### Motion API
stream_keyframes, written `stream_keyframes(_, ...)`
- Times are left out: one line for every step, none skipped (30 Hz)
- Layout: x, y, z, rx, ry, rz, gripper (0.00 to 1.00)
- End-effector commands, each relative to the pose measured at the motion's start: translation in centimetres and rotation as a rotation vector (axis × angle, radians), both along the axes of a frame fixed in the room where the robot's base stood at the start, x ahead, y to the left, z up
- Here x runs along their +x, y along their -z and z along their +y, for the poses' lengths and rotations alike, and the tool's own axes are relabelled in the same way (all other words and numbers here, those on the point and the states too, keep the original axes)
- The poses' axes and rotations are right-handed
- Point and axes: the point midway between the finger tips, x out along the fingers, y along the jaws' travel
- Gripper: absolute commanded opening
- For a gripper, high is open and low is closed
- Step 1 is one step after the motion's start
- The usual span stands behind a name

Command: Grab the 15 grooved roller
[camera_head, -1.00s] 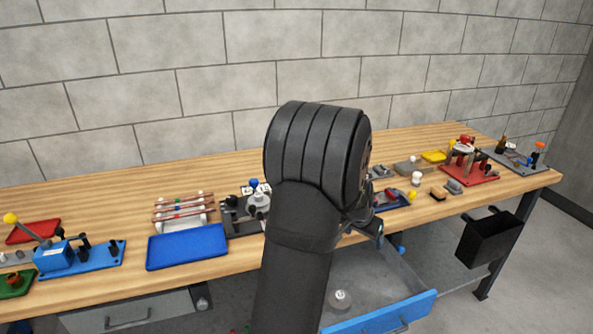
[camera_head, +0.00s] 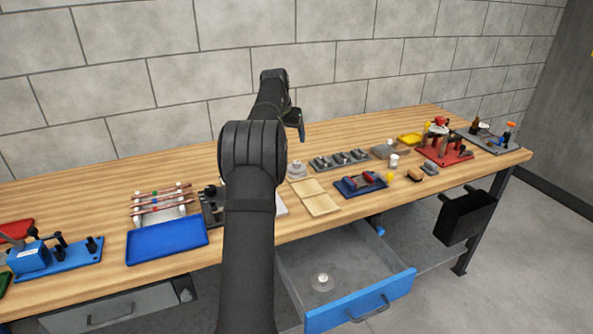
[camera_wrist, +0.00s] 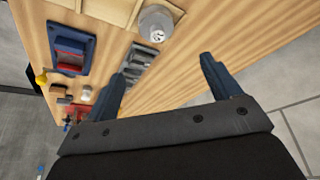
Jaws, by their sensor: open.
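A grey stand rack (camera_head: 342,160) with several small grey roller-like parts lies at the back middle of the bench; it also shows in the wrist view (camera_wrist: 140,62). A round grey piece (camera_head: 297,169) sits left of the rack, and it appears near the top of the wrist view (camera_wrist: 157,22). I cannot read any size marks, so I cannot tell which one is the 15 grooved roller. My gripper (camera_wrist: 163,70) is open and empty, high above the bench, with its fingers apart; its tip shows in the head view (camera_head: 300,130).
A blue tray with red parts (camera_head: 361,185) and wooden squares (camera_head: 315,197) lie near the front edge. A blue tray (camera_head: 166,241) and copper tubes (camera_head: 160,203) are at left. The blue-fronted drawer (camera_head: 360,300) stands open.

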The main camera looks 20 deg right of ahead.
Motion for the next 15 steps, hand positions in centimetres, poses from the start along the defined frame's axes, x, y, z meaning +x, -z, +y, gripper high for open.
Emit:
stream_keyframes(0.2, 0.1, 0.1, 0.001, -0.002, 0.001, 0.82)
stream_keyframes(0.3, 0.3, 0.0, 0.001, -0.002, 0.001, 0.82)
stream_keyframes(0.4, 0.8, -0.1, 0.002, -0.002, 0.003, 0.82)
stream_keyframes(0.6, 1.2, -0.2, 0.001, -0.003, 0.003, 0.82)
stream_keyframes(0.7, 1.7, -0.4, 0.002, -0.002, 0.003, 0.82)
stream_keyframes(0.9, 2.5, -0.6, 0.002, -0.002, 0.003, 0.82)
stream_keyframes(1.1, 3.1, -0.8, 0.002, -0.002, 0.003, 0.82)
stream_keyframes(1.2, 3.8, -1.0, 0.002, -0.002, 0.003, 0.82)
stream_keyframes(1.5, 4.6, -1.2, 0.002, -0.002, 0.003, 0.82)
stream_keyframes(1.7, 5.2, -1.4, 0.002, -0.002, 0.003, 0.82)
stream_keyframes(1.8, 5.9, -1.6, 0.002, -0.002, 0.003, 0.82)
stream_keyframes(2.0, 6.6, -1.8, 0.002, -0.002, 0.003, 0.82)
stream_keyframes(2.2, 7.3, -2.0, 0.002, -0.002, 0.003, 0.82)
stream_keyframes(2.4, 7.8, -2.2, 0.001, -0.002, 0.002, 0.82)
stream_keyframes(2.6, 8.5, -2.4, 0.001, -0.002, 0.002, 0.82)
